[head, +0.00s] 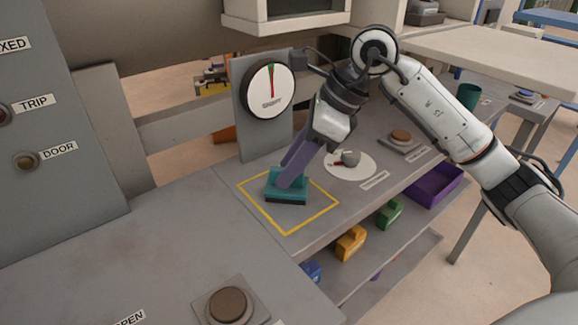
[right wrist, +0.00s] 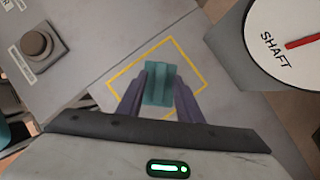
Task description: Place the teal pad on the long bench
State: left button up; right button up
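The teal pad (head: 287,188), a block with a dark underside, is inside a yellow square outline on the long grey bench (head: 230,185). It looks level and at the bench surface; whether it bears fully on it is hard to tell. My right gripper (head: 288,175) reaches down to it from above, its purple fingers on either side of the pad. In the right wrist view, the teal pad (right wrist: 160,83) fills the space between the fingertips, which appear to touch its sides. My left gripper is not in view.
A shaft dial (head: 269,88) on an upright panel stands behind the outline. A shelf below holds yellow (head: 350,243) and green (head: 389,213) blocks and a purple bin (head: 434,185).

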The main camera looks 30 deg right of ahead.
jog(key=v, duration=1.1)
jog(key=shift+r+p, duration=0.15)
jog(key=shift+p, duration=0.3)
dwell(0.5)
